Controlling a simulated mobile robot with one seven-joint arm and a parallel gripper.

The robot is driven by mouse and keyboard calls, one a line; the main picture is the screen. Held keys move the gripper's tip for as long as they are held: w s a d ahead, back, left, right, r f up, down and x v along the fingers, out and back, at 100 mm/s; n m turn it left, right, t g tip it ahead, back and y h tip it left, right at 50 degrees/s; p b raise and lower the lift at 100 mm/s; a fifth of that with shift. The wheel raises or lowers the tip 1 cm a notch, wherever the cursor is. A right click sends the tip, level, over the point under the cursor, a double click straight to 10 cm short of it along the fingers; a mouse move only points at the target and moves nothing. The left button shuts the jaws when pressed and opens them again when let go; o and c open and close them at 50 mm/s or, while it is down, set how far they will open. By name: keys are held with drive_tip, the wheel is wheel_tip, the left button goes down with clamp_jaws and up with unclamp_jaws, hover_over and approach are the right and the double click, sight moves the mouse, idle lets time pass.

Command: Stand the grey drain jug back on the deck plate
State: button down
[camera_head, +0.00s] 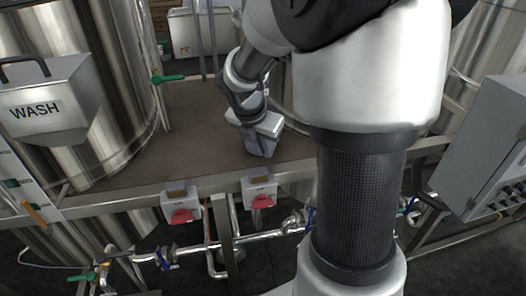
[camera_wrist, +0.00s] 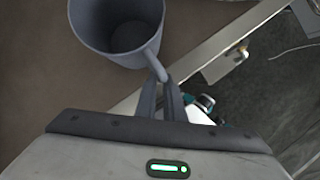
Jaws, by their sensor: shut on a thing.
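The grey drain jug (camera_wrist: 88,45) is open at the top and looks empty in the wrist view, where I look down into it. Its handle (camera_wrist: 153,62) sits between the fingertips of my gripper (camera_wrist: 160,88), which is shut on it. In the head view the jug (camera_head: 264,144) appears below my gripper (camera_head: 250,121), partly covered by it and close to upright. It is over the brown deck plate (camera_head: 200,135), near the front edge. I cannot tell whether its base touches the plate.
A steel tank with a WASH box (camera_head: 50,105) stands at the left. Two boxes with red knobs (camera_head: 182,214) hang on the front rail, with pipes and valves below. A grey cabinet (camera_head: 487,150) is at the right. The plate left of the jug is clear.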

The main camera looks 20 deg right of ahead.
drive_tip(key=shift+f, duration=0.6)
drive_tip(key=shift+f, duration=0.1)
drive_tip(key=c, duration=1.9)
unclamp_jaws()
drive_tip(key=shift+o, duration=0.2)
drive_tip(key=p+v, duration=0.2)
drive_tip(key=v, duration=1)
drive_tip(key=shift+a, duration=0.1)
